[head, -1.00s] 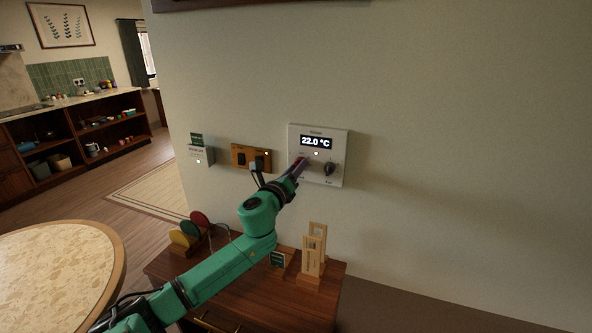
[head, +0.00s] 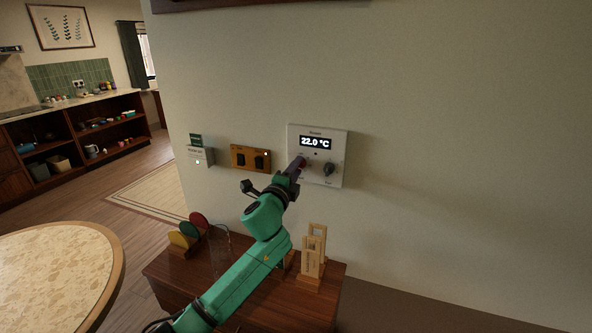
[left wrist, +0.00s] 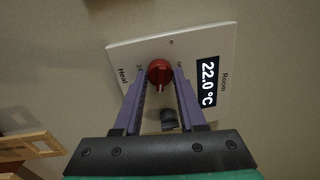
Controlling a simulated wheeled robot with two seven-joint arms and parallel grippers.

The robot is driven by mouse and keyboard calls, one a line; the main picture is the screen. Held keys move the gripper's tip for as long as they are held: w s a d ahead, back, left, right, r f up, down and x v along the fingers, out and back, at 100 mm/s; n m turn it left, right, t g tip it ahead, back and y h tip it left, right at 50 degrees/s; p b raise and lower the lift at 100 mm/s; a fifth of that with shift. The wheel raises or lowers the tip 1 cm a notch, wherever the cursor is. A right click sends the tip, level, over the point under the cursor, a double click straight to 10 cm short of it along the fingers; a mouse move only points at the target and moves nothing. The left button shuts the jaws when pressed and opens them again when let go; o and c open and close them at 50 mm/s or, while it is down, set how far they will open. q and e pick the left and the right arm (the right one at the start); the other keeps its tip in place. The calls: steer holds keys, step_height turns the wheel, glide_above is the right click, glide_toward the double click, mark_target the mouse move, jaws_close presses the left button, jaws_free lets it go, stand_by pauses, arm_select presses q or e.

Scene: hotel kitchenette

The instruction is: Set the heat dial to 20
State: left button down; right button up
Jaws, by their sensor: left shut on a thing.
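The white wall thermostat (head: 340,146) has a display (head: 315,142) reading 22.0 °C; the panel also shows in the left wrist view (left wrist: 130,48). The red heat dial (left wrist: 160,70) sits between the purple fingers of my left gripper (left wrist: 164,78), which is shut on it. Its pale pointer mark faces the bottom of the wrist view; the small scale numbers are hard to read. In the head view my left gripper (head: 299,165) reaches the panel's lower left and largely hides the dial. My right gripper is out of view.
A dark fan knob (head: 329,169) sits close right of the heat dial. A wooden switch plate (head: 250,157) and a grey holder (head: 200,156) are on the wall to the left. Below stands a wooden cabinet (head: 166,269) with wooden stands (head: 312,258) and coloured discs.

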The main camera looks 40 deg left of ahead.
arm_select(q)
steer(key=shift+n, duration=0.7)
steer(key=shift+c, duration=2.4)
jaws_free()
steer(key=r+b+v, duration=0.1)
steer(key=b+v, duration=0.3)
steer(key=v, duration=1)
steer(key=shift+s+d+f, duration=0.15)
steer(key=shift+s+f, duration=0.05)
steer(key=shift+f, duration=0.25)
